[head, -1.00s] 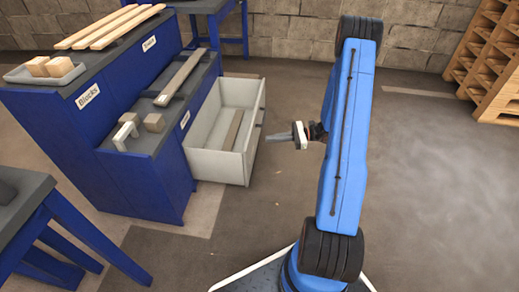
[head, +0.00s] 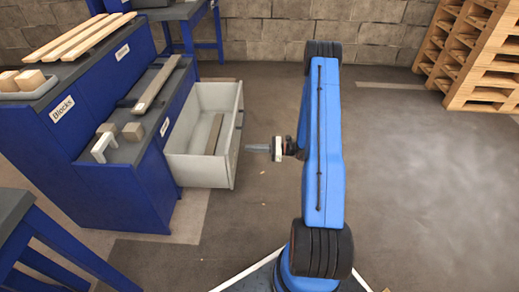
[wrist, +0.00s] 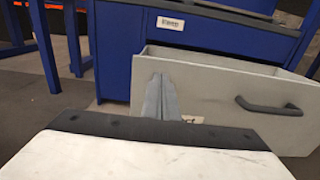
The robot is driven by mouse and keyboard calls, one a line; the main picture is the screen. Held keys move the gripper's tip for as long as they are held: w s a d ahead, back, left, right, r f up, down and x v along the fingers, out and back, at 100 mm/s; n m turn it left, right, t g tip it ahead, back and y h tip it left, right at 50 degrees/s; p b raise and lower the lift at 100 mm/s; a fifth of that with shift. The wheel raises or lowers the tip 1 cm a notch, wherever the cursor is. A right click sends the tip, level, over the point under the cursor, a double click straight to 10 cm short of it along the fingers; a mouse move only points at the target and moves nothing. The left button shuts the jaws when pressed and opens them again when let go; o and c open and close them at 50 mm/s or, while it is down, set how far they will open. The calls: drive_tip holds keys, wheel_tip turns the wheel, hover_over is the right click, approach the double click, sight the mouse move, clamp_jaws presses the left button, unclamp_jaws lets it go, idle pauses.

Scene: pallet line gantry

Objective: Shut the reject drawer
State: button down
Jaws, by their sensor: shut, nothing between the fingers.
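The reject drawer (head: 207,172) is a light grey open-topped box pulled out from the blue cabinet (head: 150,185). A plank (head: 214,133) lies inside it. My gripper (head: 252,148) is shut and empty, to the right of the drawer front with a small gap in the head view. In the wrist view the gripper's fingers (wrist: 160,98) point at the drawer front (wrist: 225,95), left of its dark handle (wrist: 268,105). They partly cover a label on the front. I cannot tell from the wrist view whether they touch it.
On the cabinet top are a white bracket (head: 104,146), a block (head: 133,131) and a long bar (head: 157,83). A blue-legged table (head: 50,245) stands at the lower left. Wooden pallets (head: 485,70) are stacked at the right. The floor (head: 420,190) on the right is clear.

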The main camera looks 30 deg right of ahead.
drive_tip(key=x, duration=0.7)
idle(0.3)
drive_tip(key=x, duration=3.2)
drive_tip(key=shift+w+r, duration=0.15)
